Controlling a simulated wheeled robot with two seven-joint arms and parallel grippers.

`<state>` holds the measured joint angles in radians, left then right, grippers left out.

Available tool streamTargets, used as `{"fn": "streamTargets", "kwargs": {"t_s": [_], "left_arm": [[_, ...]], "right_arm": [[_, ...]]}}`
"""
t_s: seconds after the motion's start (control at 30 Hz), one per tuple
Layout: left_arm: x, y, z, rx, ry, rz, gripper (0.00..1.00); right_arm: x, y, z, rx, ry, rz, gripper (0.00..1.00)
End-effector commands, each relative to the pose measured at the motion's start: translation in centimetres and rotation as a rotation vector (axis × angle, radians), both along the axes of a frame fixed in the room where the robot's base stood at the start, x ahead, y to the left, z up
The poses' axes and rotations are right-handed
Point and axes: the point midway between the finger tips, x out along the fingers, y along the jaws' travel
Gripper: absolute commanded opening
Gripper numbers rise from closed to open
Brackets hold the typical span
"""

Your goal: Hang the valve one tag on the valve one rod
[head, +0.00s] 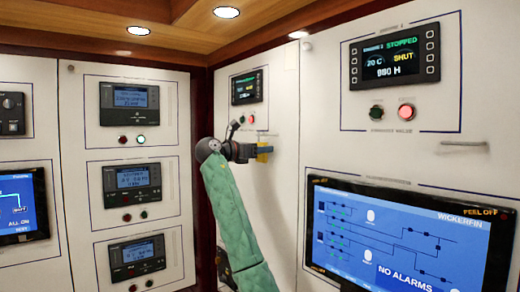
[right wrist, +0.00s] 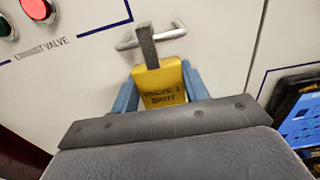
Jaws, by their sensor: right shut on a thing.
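The yellow tag (right wrist: 160,92), lettered "VALVE 1 SHUT", is between the blue fingers of my right gripper (right wrist: 161,75), which is shut on it. A dark grey strip (right wrist: 147,45) stands up from the tag's top. It overlaps the silver rod (right wrist: 176,34) on the white panel; I cannot tell whether it is hooked over the rod or only in front. In the head view my right gripper (head: 264,149) is against the far panel, with a bit of the yellow tag (head: 263,157) showing. My left gripper is not in view.
A second silver rod (head: 464,144) is on the nearer right panel, below its display (head: 394,57). A large screen (head: 400,235) fills the lower right. Red and green lights (right wrist: 37,8) sit above left of the rod. Instrument panels (head: 130,104) line the left wall.

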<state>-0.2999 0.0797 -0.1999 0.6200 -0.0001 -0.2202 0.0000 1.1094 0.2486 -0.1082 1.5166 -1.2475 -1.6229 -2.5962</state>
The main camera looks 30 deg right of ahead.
Motion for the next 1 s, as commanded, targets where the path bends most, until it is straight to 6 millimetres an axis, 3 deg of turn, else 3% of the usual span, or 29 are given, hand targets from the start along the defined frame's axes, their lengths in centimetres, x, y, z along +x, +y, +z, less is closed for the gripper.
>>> {"fn": "streamTargets", "kwargs": {"t_s": [0.27,0.3,0.4,0.77,1.0], "left_arm": [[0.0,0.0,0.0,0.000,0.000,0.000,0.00],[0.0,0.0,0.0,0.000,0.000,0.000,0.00],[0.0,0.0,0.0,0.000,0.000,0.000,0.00],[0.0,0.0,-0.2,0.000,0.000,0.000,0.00],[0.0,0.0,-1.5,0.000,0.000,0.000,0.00]], "right_arm": [[0.0,0.0,0.0,0.000,0.000,0.000,0.23],[0.0,0.0,0.0,0.000,0.000,0.000,0.51],[0.0,0.0,0.0,0.000,0.000,0.000,0.70],[0.0,0.2,-0.1,0.000,0.000,0.000,0.70],[-0.1,1.9,-0.5,0.001,0.000,0.001,0.70]]}}
